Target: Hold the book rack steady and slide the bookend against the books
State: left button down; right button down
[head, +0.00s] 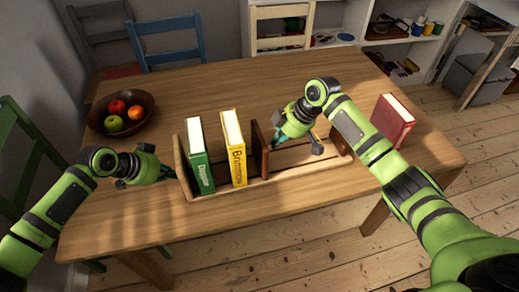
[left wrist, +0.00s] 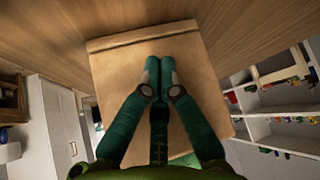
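The wooden book rack (head: 285,184) lies along the table. A green book (head: 199,158) and a yellow book (head: 234,150) stand upright in its left part. The brown bookend (head: 259,150) stands just right of the yellow book, with a narrow gap visible at the top. My right gripper (head: 297,146) is over the rack, right of the bookend, fingers spread and empty. My left gripper (head: 168,173) is at the rack's left end. In the left wrist view its fingers (left wrist: 165,65) are together in front of the rack's end panel (left wrist: 200,85); contact is hard to judge.
A red book (head: 393,121) stands on the table (head: 340,200) right of the rack. A fruit bowl (head: 121,113) is at the left. Chairs, including a blue one (head: 165,45), surround the table. White shelves (head: 345,50) are behind. The front of the table is clear.

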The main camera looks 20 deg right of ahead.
aim_at(257, 145)
jog(key=shift+s+a, duration=0.15)
jog(key=shift+a, duration=3.05)
jog(key=shift+a+r, duration=0.1)
jog(key=shift+a, duration=2.05)
